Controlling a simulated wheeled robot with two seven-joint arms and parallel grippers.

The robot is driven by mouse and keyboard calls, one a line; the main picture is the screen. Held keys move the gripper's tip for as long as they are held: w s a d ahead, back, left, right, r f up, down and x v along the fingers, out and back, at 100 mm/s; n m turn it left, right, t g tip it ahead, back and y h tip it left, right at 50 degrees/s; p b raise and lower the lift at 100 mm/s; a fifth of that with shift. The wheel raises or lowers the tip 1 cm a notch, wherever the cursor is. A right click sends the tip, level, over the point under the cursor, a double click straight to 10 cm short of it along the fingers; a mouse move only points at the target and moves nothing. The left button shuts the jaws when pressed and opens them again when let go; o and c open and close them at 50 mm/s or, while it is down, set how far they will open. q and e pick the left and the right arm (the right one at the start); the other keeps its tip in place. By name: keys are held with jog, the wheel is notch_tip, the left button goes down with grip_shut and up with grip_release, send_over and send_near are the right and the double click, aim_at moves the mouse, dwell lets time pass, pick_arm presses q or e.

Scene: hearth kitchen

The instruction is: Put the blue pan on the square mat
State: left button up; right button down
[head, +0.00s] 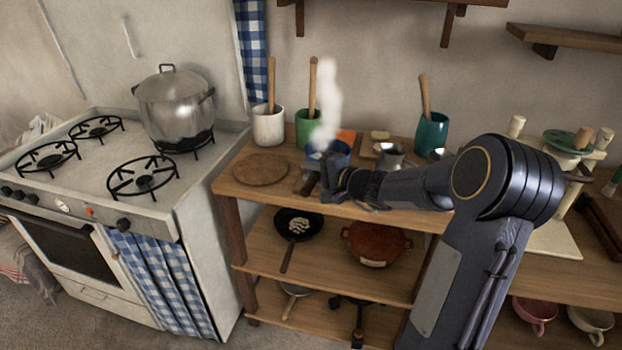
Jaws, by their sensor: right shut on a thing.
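The blue pan (331,152) is on the top of the wooden shelf unit, with white steam rising over it. Its dark handle (311,183) points toward the front edge. My right gripper (328,183) is shut on the blue pan at its handle side; the fingers are partly hidden by my own wrist. An orange mat (347,138), which looks square, lies just behind the pan and is partly hidden by it. I cannot tell whether the pan touches the mat or is lifted. My left gripper is not in view.
A round brown board (261,169) lies left of the pan. White (268,126), green (304,128) and teal (431,135) crocks stand behind. A metal mug (391,156) is to the right. The stove with a steel pot (175,103) is at left.

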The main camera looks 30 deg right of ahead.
jog(key=shift+a+f, duration=0.1)
jog(key=shift+f, duration=0.75)
jog(key=shift+f, duration=0.1)
jog(key=c, duration=1.3)
grip_release()
jog(key=shift+o, duration=0.2)
